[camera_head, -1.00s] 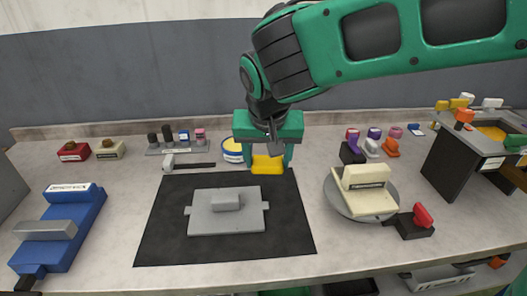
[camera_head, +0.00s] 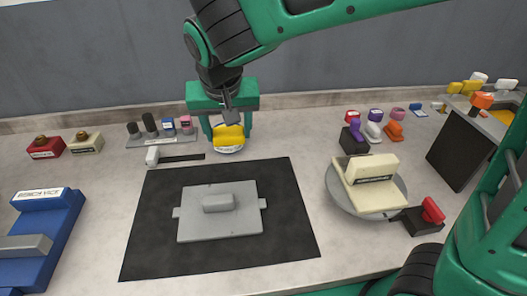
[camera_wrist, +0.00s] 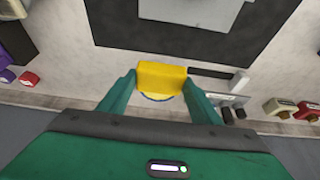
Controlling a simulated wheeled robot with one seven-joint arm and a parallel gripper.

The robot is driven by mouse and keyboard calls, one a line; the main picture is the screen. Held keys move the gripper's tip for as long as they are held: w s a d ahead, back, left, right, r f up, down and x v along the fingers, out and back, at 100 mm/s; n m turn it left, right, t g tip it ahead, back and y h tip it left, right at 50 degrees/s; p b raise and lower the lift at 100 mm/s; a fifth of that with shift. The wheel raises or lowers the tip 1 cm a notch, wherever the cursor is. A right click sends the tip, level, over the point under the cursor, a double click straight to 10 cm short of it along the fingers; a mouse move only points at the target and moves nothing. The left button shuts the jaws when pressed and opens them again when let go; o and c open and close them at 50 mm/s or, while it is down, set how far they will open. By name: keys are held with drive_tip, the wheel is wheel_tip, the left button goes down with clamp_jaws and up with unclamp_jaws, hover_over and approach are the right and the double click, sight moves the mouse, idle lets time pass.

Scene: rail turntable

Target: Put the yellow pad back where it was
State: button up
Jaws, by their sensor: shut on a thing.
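The yellow pad (camera_head: 228,136) is held between the two green fingers of my gripper (camera_head: 230,140), behind the black mat. In the wrist view the pad (camera_wrist: 161,78) shows between the fingertips of my gripper (camera_wrist: 160,84). A round white dish with a blue and yellow rim (camera_head: 229,150) is directly below the pad and mostly hidden by it. In the head view I cannot tell whether the pad touches the dish.
A grey plate with a handle (camera_head: 220,222) lies on the black mat (camera_head: 290,235). Left of the gripper stand a grey rack with small pegs (camera_head: 160,139) and a black-handled hammer-like tool (camera_head: 180,158). A turntable with a cream block (camera_head: 368,185) is at the right.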

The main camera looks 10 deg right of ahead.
hover_over(263, 151)
drive_tip(key=s, duration=0.1)
drive_tip(key=f, duration=0.7)
drive_tip(key=shift+s, duration=0.2)
drive_tip(key=shift+f, duration=2)
drive_tip(key=shift+f, duration=0.1)
drive_tip(key=o, duration=1)
drive_tip(key=shift+d, duration=0.1)
drive_tip(key=shift+c, duration=0.2)
